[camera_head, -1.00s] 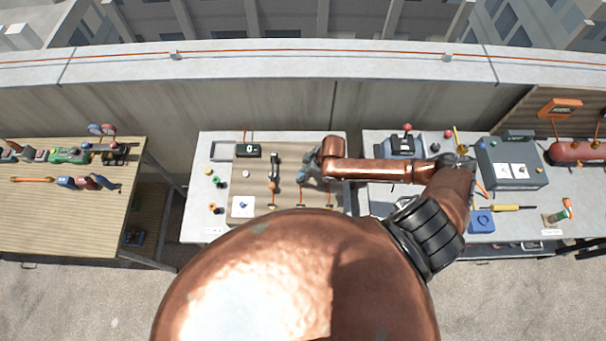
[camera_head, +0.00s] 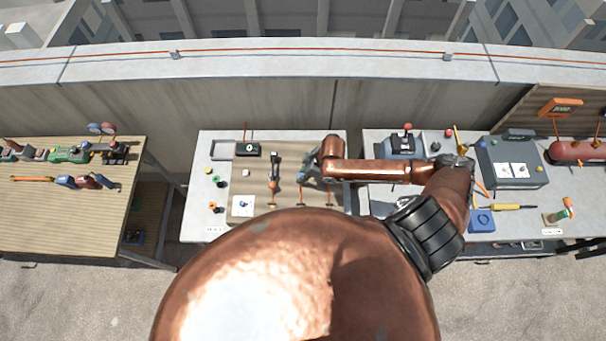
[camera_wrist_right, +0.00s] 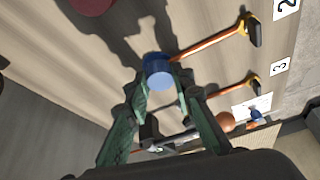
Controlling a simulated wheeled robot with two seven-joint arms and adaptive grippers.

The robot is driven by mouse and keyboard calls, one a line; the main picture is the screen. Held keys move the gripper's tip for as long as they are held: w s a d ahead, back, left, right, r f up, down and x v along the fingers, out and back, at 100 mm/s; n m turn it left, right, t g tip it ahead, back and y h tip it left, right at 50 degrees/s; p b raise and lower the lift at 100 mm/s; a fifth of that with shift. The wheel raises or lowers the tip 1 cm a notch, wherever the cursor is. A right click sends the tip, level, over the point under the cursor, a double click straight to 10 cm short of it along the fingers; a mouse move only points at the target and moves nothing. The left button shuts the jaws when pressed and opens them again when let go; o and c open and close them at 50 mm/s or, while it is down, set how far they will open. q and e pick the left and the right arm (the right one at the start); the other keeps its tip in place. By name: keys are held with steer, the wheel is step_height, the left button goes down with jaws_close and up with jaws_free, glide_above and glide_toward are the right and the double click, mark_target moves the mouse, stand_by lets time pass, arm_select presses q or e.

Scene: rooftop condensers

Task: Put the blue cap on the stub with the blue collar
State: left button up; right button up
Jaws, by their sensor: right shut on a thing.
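A blue cap (camera_wrist_right: 158,70) sits between the green fingertips of my right gripper (camera_wrist_right: 160,86) in the right wrist view; the gripper is shut on it. My right gripper (camera_head: 312,176) also shows small in the head view, over the wooden board on the middle table. In the wrist view, a copper stub (camera_wrist_right: 210,45) with an orange-and-black end runs up to beside the cap; I cannot tell if they touch. A second copper stub (camera_wrist_right: 225,92) lies below it. I cannot make out a blue collar; the cap and fingers may hide it. My left gripper is not in view.
The wooden board (camera_head: 257,180) carries a dark display box (camera_head: 249,149) and a white card (camera_head: 243,206) with a small blue item. Small coloured parts lie left of it. The right table has a grey case (camera_head: 512,174) and a blue square tray (camera_head: 482,220).

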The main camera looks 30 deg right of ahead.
steer(key=shift+f, duration=0.2)
steer(key=o, duration=0.8)
steer(key=shift+o, duration=0.2)
steer(key=v, duration=1.2)
steer(key=shift+s+d, duration=0.1)
